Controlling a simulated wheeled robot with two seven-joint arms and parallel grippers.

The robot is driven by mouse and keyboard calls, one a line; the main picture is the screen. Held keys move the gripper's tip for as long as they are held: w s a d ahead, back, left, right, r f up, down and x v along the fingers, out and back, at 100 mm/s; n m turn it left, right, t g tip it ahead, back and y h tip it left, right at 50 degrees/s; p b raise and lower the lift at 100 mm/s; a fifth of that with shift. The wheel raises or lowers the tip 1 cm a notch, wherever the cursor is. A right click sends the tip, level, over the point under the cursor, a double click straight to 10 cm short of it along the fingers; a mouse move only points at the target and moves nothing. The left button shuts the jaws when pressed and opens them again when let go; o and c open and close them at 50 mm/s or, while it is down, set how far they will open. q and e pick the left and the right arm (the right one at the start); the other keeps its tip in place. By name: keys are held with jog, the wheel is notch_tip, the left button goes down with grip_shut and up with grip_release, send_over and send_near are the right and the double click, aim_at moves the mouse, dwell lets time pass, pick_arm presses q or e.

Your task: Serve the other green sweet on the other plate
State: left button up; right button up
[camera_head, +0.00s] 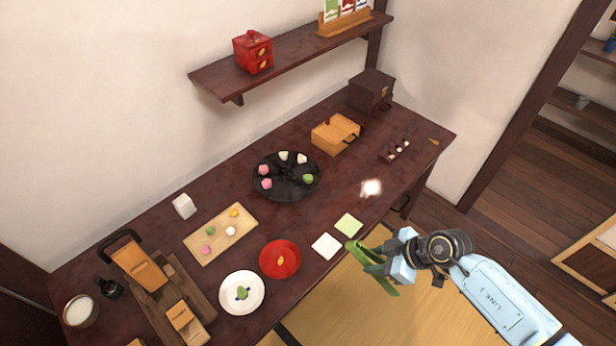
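A green sweet (308,179) lies at the right side of the round black tray (284,194), with pink and white sweets. Another green sweet (210,231) is on the light wooden board (196,243) with other small sweets. A green piece (242,293) sits on the white plate (229,304). The red plate (268,270) beside it bears a small yellow mark or piece. My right gripper (356,257), with green fingers, is over the tatami at the table's front edge, right of the plates. It looks open and empty. My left gripper is out of view.
A wooden box (335,134), a dark box (371,90) and a small tray (394,152) stand at the back right. Wooden stands (160,285) fill the left end. A shelf (291,55) hangs above.

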dwell(0.4)
jog(key=shift+w+r+b, duration=0.1)
jog(key=shift+w+b, duration=0.2)
jog(key=w+d+r+m+b, duration=0.1)
jog(key=d+r+b, duration=0.1)
jog(key=r+b, duration=0.4)
jog(key=w+d+r+m+t+b, duration=0.1)
jog(key=r+b, duration=0.4)
jog(key=b, duration=0.6)
jog(key=shift+w+d+r+t+h, duration=0.3)
jog(key=shift+w+d+r+h, duration=0.1)
jog(key=shift+w+d, duration=0.35)
jog(key=shift+a, duration=0.1)
